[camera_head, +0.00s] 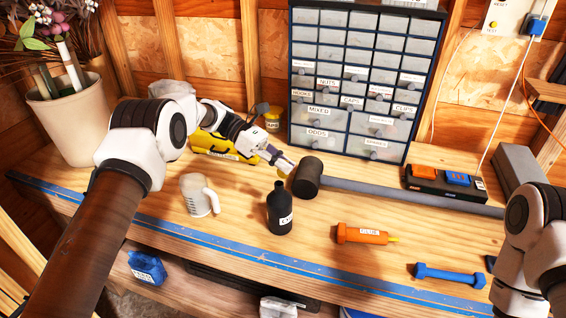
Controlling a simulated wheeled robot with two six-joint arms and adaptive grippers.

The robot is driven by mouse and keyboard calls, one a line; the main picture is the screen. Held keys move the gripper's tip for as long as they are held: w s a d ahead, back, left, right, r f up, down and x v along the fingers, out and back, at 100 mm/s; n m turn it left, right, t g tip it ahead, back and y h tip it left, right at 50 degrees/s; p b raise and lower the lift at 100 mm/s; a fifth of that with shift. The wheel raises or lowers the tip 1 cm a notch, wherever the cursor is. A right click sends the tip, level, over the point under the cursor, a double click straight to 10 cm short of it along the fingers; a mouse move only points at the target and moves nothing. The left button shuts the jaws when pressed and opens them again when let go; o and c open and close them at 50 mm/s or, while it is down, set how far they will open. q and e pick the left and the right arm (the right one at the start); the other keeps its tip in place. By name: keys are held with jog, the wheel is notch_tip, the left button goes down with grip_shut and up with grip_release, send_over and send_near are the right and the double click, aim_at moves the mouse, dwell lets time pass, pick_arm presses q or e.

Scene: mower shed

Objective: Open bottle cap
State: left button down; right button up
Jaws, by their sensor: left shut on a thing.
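A black bottle (280,214) with a white label stands upright on the wooden workbench, near the middle. Its narrow neck points up and no cap shows on it. My left gripper (282,167) is just above and behind the bottle's mouth, beside the mallet head. It is shut on a small yellowish thing that looks like the bottle cap, mostly hidden by the fingers. My right arm shows at the right edge, but its gripper is out of view.
A black mallet (307,177) with a long grey handle lies behind the bottle. An orange tool (361,234) and a blue dumbbell-shaped thing (449,275) lie to the right. A drawer cabinet (351,148) stands behind.

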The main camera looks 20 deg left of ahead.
pick_arm(q)
jog(key=c, duration=1.3)
grip_release()
jog(key=v, duration=0.7)
jog(key=shift+a, duration=0.2)
jog(key=shift+w, duration=0.1)
